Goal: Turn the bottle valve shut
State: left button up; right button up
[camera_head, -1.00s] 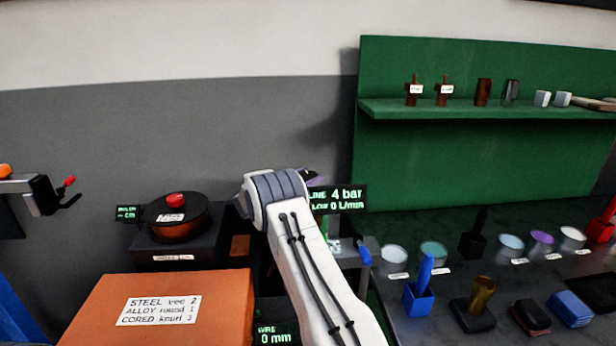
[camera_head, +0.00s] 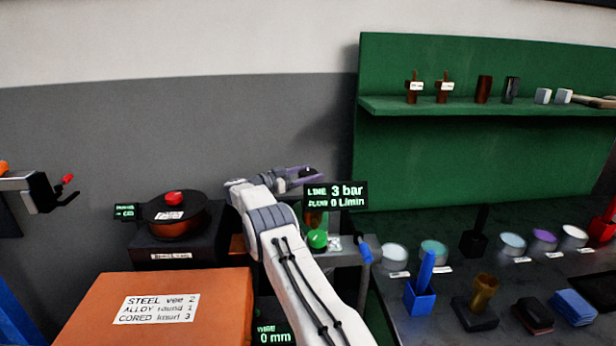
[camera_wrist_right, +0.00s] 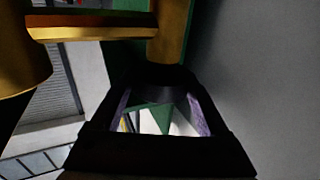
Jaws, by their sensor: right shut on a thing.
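My right gripper (camera_head: 306,172) is at the back, beyond my right forearm and just above the line display. In the right wrist view its dark jaws with purple pads (camera_wrist_right: 165,112) are shut around a dark part below a brass fitting (camera_wrist_right: 172,35). I take this dark part (camera_wrist_right: 165,78) to be the bottle valve; the jaws hide much of it. The line display (camera_head: 336,195) reads 3 bar and flow 0 L/min. The bottle itself is not clearly seen in the head view. My left gripper is not in view.
A wire spool (camera_head: 177,222) and an orange box (camera_head: 160,305) stand left of my arm. Cups and coloured blocks fill the bench at right, under a green shelf (camera_head: 480,108). A clamp-like tool (camera_head: 45,192) juts in at left.

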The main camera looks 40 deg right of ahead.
jog(key=shift+r, duration=0.15)
jog(key=o, duration=1.2)
jog(key=shift+o, duration=0.2)
jog(key=shift+a, duration=0.15)
jog(key=shift+w+a, duration=0.1)
jog(key=shift+a, duration=0.25)
jog(key=w+a+b, duration=0.1)
jog(key=a+b, duration=0.2)
jog(key=a, duration=0.6)
jog(key=shift+a, duration=0.3)
